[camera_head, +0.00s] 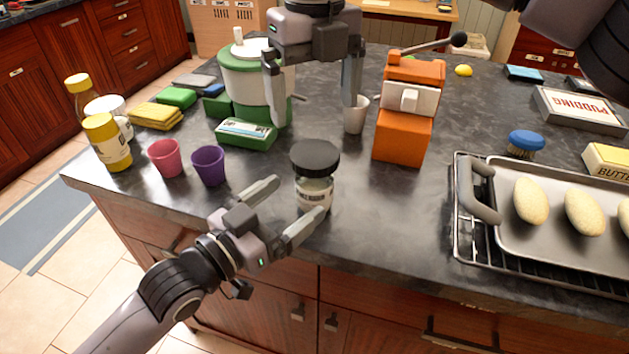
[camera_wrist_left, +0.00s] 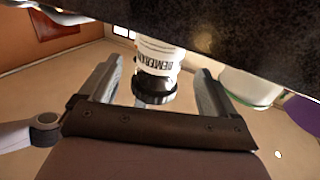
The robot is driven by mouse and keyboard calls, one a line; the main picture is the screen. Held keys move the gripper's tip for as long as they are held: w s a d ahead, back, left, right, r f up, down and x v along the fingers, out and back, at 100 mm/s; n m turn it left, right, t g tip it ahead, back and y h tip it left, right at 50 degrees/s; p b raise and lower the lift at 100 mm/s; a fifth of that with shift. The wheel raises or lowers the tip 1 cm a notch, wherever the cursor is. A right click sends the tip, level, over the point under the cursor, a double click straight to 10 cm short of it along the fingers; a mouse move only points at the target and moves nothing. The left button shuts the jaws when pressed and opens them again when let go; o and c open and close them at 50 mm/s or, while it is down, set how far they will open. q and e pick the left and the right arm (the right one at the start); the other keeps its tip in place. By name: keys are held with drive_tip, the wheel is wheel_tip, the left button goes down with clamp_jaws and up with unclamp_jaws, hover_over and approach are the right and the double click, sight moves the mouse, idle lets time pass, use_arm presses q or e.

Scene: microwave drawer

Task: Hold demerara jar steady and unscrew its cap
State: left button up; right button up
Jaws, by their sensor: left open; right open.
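The demerara jar (camera_head: 314,193) stands upright near the counter's front edge, with a pale label and a wide black cap (camera_head: 315,158) on top. In the left wrist view the jar (camera_wrist_left: 160,48) appears upside down, its dark cap (camera_wrist_left: 154,84) lowest. My left gripper (camera_head: 298,197) is open, its fingers pointing at the jar; in the wrist view the jar shows between the fingers (camera_wrist_left: 157,85), with gaps on both sides. Whether the fingertips reach past it is unclear. My right gripper (camera_head: 313,110) is open and empty, fingers pointing down, above and behind the jar.
Red (camera_head: 165,158) and purple (camera_head: 208,165) cups stand left of the jar. An orange box-shaped dispenser (camera_head: 403,135) and a small pale cup (camera_head: 355,115) stand behind it. A metal tray (camera_head: 515,245) with bread rolls lies at right. Counter directly right of the jar is clear.

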sight(302, 193)
use_arm(q)
drive_tip(key=shift+x, duration=2.35)
clamp_jaws()
use_arm(e)
drive_tip(key=m, duration=1)
drive_tip(key=shift+m, duration=0.4)
drive_tip(key=m, duration=1.1)
drive_tip(key=shift+d, duration=0.1)
drive_tip(key=shift+w+f+m, duration=0.1)
drive_tip(key=shift+f+m, duration=0.3)
drive_tip(key=shift+f, duration=3.65)
